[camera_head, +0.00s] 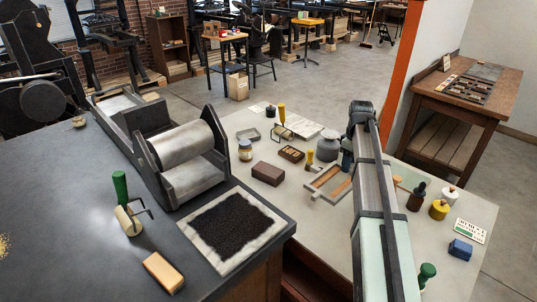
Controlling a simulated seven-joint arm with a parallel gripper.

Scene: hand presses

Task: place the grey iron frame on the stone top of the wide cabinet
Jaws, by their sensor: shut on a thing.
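A grey frame (314,190) with orange-brown strips inside shows just left of my arm, over the pale worktop (225,284). My gripper (346,166) points down at the frame's far right corner and is shut on it. The fingertips are small and partly hidden by my arm. I cannot tell whether the frame touches the worktop or hangs just above it. The pale top looks like stone. A dark grey top (60,200) on a wooden cabinet lies to the left.
Around the frame stand a dark brown block (268,173), a small type box (291,154), a grey round pot (327,148) and a yellow-handled tool (310,158). Bottles and a blue box (460,249) are right of my arm. A roller press (180,150) stands left.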

